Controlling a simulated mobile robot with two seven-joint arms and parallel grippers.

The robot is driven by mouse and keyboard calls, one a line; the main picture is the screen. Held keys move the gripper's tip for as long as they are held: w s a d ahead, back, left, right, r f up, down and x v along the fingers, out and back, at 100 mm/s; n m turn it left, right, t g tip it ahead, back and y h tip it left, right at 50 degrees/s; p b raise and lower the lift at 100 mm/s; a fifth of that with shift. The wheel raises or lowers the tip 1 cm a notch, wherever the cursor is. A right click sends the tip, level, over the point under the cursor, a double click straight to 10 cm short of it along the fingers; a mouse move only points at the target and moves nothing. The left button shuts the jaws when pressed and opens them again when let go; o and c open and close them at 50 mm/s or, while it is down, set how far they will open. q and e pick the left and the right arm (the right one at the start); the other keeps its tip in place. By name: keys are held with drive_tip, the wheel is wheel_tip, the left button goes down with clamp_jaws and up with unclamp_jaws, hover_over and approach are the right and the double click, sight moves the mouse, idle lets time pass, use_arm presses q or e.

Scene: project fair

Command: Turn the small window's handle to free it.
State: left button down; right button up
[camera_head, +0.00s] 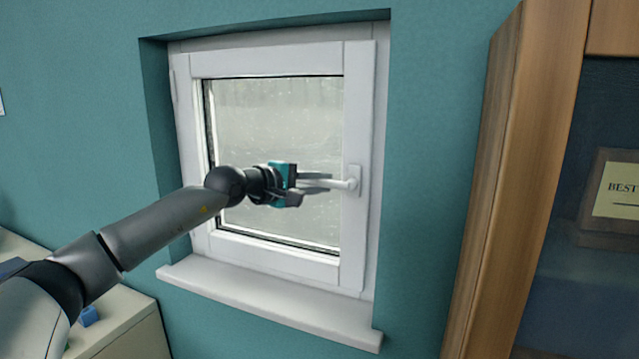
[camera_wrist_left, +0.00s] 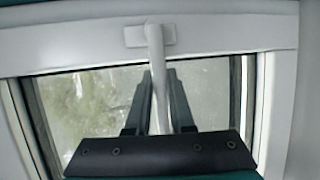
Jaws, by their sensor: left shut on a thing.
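The small window (camera_head: 357,95) has a white frame and sits in a recess of the teal wall. Its pane looks flush in the frame, with no gap that I can see. The white handle (camera_head: 343,184) is mounted on the right side of the sash and its lever points left, roughly level. My left gripper (camera_head: 311,187) is shut on the lever. In the left wrist view the handle (camera_wrist_left: 155,55) runs down from its mounting plate between the two dark fingers (camera_wrist_left: 158,98). My right gripper is in neither view.
A white sill (camera_head: 270,303) juts out below the window. A wooden cabinet (camera_head: 505,180) with a glass front stands close on the right. A pale low unit (camera_head: 125,325) with a small blue object (camera_head: 88,316) is at the lower left.

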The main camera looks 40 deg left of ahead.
use_arm(q)
drive_tip(key=c, duration=0.8)
unclamp_jaws()
drive_tip(key=shift+s, duration=0.1)
drive_tip(key=shift+s+a+b, duration=0.2)
drive_tip(key=shift+s+b, duration=0.2)
drive_tip(key=shift+s, duration=0.15)
drive_tip(key=shift+b+v, duration=0.85)
drive_tip(key=shift+v, duration=0.25)
drive_tip(key=shift+s+a+r+b, duration=0.1)
drive_tip(key=shift+s+b, duration=0.4)
drive_tip(key=shift+b, duration=0.05)
drive_tip(key=shift+b+v, duration=0.75)
drive_tip(key=shift+b, duration=0.35)
drive_tip(key=shift+b+v, duration=2.95)
drive_tip(key=shift+v, duration=1.65)
